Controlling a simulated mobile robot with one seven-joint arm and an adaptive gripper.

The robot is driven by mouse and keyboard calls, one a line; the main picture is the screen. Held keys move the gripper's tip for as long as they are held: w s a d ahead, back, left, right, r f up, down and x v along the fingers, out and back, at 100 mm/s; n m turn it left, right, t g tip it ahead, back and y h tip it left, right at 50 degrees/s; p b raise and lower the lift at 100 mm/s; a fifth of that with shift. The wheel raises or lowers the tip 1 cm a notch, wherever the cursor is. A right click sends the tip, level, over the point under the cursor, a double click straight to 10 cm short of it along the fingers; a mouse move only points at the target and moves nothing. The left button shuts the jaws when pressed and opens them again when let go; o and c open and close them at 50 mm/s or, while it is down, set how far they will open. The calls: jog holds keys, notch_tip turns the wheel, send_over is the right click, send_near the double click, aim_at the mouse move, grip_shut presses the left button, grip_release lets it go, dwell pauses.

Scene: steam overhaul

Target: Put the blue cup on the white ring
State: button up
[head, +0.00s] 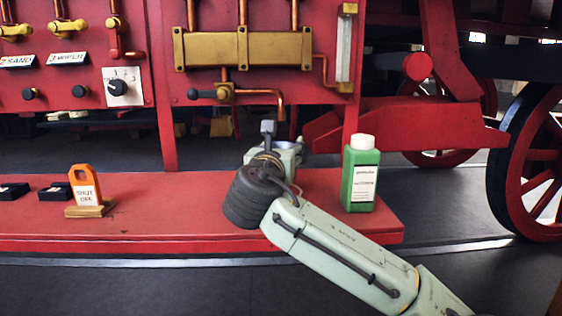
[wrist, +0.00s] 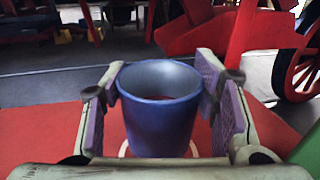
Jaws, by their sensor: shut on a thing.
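The blue cup (wrist: 160,122) stands upright between the two purple-padded fingers of my gripper (wrist: 162,78) in the wrist view. The fingers are shut on its sides. Its open rim faces up and a little of the red surface shows through it. Parts of the white ring (wrist: 124,149) show on both sides of the cup's base, on the red bench. The cup looks lined up over the ring; I cannot tell whether it touches the bench. In the head view my gripper (head: 288,152) is above the bench, and my wrist hides most of the cup and the ring.
A green bottle (head: 361,182) with a white cap stands on the red bench (head: 150,215), right of my gripper. An orange shut-off tag on a stand (head: 85,190) and black blocks (head: 55,191) are at the left. Brass pipes and a valve (head: 225,92) hang above.

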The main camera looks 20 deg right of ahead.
jog(key=shift+f, duration=1.4)
jog(key=shift+f+b, duration=0.3)
jog(key=o, duration=1.2)
jog(key=shift+r, duration=0.1)
jog(key=shift+r, duration=0.2)
jog(key=v, duration=1.2)
jog(key=shift+s, duration=0.1)
